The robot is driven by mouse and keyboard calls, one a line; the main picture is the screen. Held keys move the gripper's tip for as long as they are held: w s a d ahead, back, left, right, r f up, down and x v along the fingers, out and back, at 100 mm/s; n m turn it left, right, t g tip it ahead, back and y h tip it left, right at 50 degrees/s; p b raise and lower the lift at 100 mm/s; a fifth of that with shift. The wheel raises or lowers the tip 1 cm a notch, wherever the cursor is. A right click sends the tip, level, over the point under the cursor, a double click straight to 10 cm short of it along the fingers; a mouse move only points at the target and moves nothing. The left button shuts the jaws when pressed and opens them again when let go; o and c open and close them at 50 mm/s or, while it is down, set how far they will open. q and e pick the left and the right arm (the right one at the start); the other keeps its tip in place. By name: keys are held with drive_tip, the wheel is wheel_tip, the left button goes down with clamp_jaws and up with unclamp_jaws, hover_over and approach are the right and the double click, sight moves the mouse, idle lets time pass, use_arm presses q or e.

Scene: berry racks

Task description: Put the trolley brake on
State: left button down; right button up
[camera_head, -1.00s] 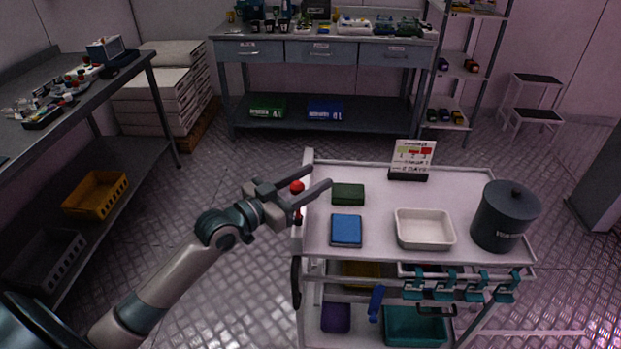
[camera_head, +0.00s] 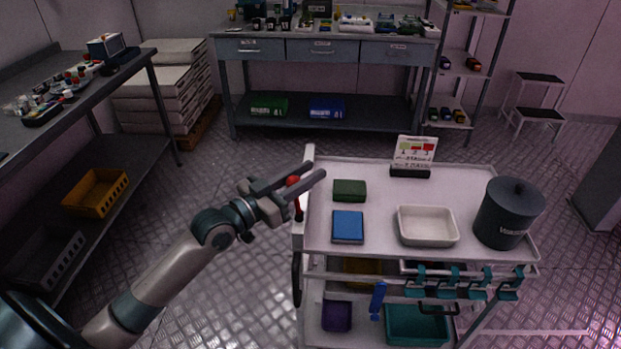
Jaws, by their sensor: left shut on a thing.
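The trolley (camera_head: 470,185) stands at the centre right, with a pale top shelf. At its left edge is a brake lever with a red ball knob (camera_head: 293,181) and a red stem (camera_head: 298,210) below it. My left gripper (camera_head: 308,173) reaches in from the left and is shut on the red knob, one finger on each side. The fingers hide part of the knob. The lever's lower end and the trolley's wheels cannot be made out. My right gripper is out of view.
On the trolley top are a green block (camera_head: 349,190), a blue block (camera_head: 347,227), a white tray (camera_head: 427,226), a dark lidded pot (camera_head: 507,214) and a small sign (camera_head: 414,152). Teal clips (camera_head: 447,282) hang at the front. A workbench (camera_head: 40,130) stands left; floor between is clear.

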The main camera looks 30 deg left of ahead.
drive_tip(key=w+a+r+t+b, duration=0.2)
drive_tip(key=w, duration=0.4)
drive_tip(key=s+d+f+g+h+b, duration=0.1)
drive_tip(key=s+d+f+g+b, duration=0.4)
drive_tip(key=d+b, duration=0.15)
use_arm(q)
drive_tip(key=s+a+f+n+t+y+b, duration=0.2)
drive_tip(key=a+n+t+y+b, duration=0.1)
drive_tip(key=n, duration=0.6)
drive_tip(key=s+a+f+n+t+y+b, duration=0.2)
drive_tip(key=a+n+t+y, duration=0.4)
drive_tip(key=n, duration=0.4)
drive_tip(key=shift+a+f+y+b, duration=0.8)
drive_tip(key=shift+y, duration=0.3)
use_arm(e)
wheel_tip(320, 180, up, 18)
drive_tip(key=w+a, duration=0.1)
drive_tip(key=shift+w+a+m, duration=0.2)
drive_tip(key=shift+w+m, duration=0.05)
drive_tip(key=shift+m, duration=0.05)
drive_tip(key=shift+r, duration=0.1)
use_arm(q)
drive_tip(key=c, duration=1.4)
unclamp_jaws()
drive_tip(key=shift+c, duration=0.2)
drive_tip(key=shift+s+f, duration=0.1)
drive_tip(key=shift+s, duration=0.05)
